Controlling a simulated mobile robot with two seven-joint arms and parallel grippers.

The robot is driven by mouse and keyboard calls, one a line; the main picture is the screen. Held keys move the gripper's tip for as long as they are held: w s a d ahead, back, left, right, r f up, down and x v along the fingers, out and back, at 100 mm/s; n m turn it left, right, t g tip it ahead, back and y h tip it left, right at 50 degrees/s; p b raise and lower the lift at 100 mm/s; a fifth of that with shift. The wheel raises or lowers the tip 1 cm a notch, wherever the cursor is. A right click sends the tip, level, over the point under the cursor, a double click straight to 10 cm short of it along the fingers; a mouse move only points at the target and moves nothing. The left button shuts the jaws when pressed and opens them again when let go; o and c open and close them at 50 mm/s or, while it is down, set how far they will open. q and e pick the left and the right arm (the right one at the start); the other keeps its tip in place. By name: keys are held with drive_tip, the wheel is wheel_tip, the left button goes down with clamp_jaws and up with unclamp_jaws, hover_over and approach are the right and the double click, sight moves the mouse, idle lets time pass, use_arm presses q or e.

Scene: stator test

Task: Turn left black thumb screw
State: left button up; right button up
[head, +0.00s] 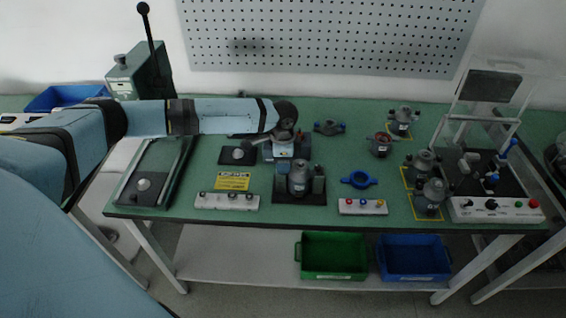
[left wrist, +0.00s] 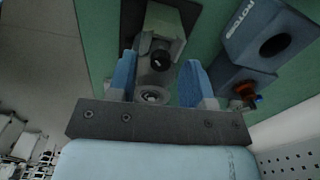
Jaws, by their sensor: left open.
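In the left wrist view, a black thumb screw (left wrist: 161,59) sits in a grey-green fixture block (left wrist: 163,22). A round metallic part (left wrist: 152,97) shows closer to the palm. My left gripper (left wrist: 160,66) is open, with one blue finger on each side of the block; I cannot tell whether they touch it. In the head view my left arm reaches over the bench from the left. Its wrist (head: 286,110) is above the back of the stator fixture (head: 298,182), which stands on a dark base plate. The screw is too small or hidden to make out there.
A blue-grey block (left wrist: 265,38) with a dark round hole and a red-orange knob (left wrist: 243,90) is close beside my left gripper.

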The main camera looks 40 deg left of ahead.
use_arm(q)
drive_tip(key=shift+f, duration=0.6)
clamp_jaws()
drive_tip(key=shift+r+p, duration=0.2)
drive_tip(key=shift+p, duration=0.2)
drive_tip(key=n+p, duration=0.2)
drive_tip(key=p, duration=0.1)
drive_tip(key=shift+r, duration=0.1)
drive_tip(key=shift+f+n+p, duration=0.2)
drive_tip(key=shift+n+p, duration=0.3)
unclamp_jaws()
